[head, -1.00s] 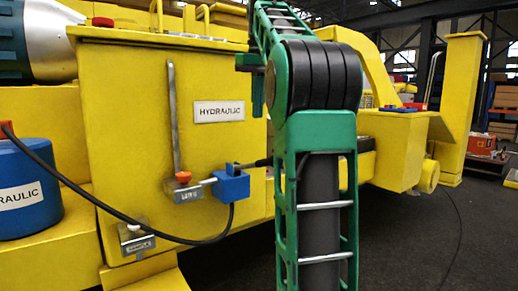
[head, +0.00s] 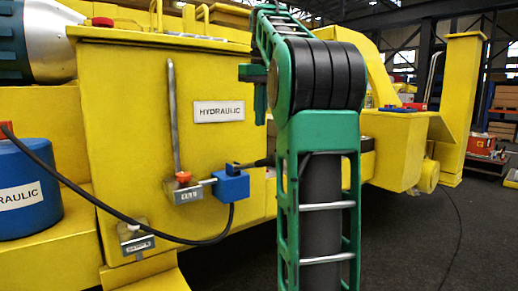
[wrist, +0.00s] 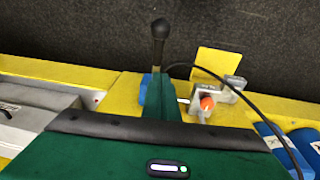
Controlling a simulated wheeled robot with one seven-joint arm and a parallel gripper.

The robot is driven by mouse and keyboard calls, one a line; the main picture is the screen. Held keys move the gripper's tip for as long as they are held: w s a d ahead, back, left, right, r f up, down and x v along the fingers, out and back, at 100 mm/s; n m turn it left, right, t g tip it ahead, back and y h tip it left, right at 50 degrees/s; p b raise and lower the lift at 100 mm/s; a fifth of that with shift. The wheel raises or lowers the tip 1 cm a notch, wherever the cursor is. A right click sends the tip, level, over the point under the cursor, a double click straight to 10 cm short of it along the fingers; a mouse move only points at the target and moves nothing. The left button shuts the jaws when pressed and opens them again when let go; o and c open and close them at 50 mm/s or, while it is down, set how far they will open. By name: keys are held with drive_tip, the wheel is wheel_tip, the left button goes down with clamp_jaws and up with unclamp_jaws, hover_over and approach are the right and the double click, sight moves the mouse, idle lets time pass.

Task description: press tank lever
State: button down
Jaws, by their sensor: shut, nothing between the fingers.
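A blue valve block (head: 231,184) sits low on the front of the yellow tank (head: 130,100) marked HYDRAULIC. A black lever handle (head: 262,162) sticks out from it, partly hidden behind my arm in the head view. In the wrist view the black handle (wrist: 159,42) rises beyond my fingers, and part of the blue block (wrist: 143,92) shows beside them. My gripper (head: 260,118) is shut and empty, pointing down above the handle and apart from it in the head view. In the wrist view my green fingers (wrist: 158,84) overlap the handle's base, so contact cannot be told there.
A metal rod (head: 174,120) stands upright on the tank above an orange knob (head: 183,177). A metal bracket (head: 134,238) sits below. A black cable (head: 120,215) runs across to the blue drum (head: 25,190) at left. Open dark floor (head: 440,240) lies at right.

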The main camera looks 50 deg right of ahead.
hover_over(263, 160)
drive_tip(key=f, duration=0.8)
drive_tip(key=shift+w+a+f, duration=0.1)
drive_tip(key=shift+w, duration=0.2)
drive_tip(key=shift+s+f, duration=0.3)
drive_tip(key=shift+f, duration=0.35)
